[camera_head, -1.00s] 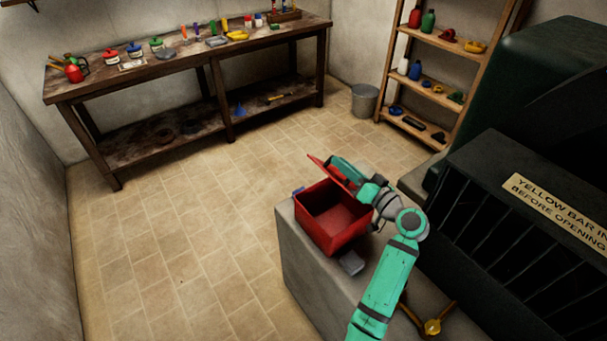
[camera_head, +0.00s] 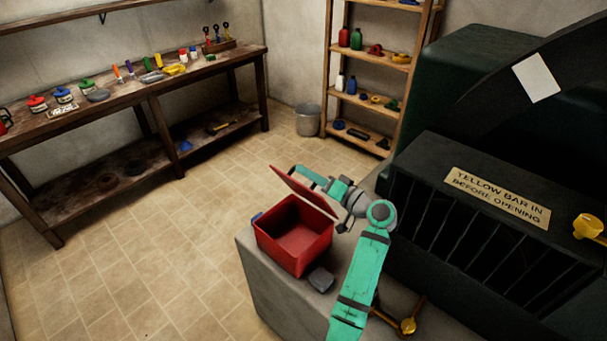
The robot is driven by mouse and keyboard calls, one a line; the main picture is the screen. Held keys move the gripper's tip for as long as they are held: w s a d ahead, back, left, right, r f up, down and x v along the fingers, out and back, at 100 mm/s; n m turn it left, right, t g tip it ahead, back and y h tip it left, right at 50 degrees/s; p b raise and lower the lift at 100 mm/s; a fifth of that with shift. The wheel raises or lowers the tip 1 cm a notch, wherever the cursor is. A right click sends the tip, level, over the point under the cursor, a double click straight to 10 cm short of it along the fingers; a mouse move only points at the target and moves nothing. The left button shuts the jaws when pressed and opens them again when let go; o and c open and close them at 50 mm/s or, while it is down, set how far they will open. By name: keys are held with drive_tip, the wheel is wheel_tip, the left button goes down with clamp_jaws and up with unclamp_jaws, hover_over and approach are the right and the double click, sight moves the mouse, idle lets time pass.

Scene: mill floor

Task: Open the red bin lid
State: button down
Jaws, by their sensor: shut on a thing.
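The red bin (camera_head: 266,248) stands on a grey block, and its inside shows empty. Its red lid (camera_head: 304,190) is raised at the back and tilted up, well clear of the opening. My gripper (camera_head: 308,175) is at the lid's far upper side, at the end of my green arm. It is shut on the lid, though the fingertips are partly hidden behind it.
The grey block (camera_head: 262,290) also carries a small grey object (camera_head: 321,279) in front of the bin and a blue item (camera_head: 257,217) at its left. A dark machine (camera_head: 440,215) with a yellow sign crowds the right. The tiled floor at left is clear.

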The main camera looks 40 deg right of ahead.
drive_tip(key=shift+s+d+f, duration=0.15)
drive_tip(key=c, duration=1.8)
unclamp_jaws()
drive_tip(key=shift+r, duration=0.6)
drive_tip(key=s+a+r, duration=0.2)
drive_tip(key=s+r, duration=0.1)
drive_tip(key=r, duration=0.1)
drive_tip(key=s+a+r, duration=0.3)
drive_tip(key=s+r, duration=0.1)
drive_tip(key=s+a+r, duration=0.3)
drive_tip(key=s, duration=0.1)
drive_tip(key=shift+s+a+r, duration=0.15)
drive_tip(key=shift+r, duration=0.25)
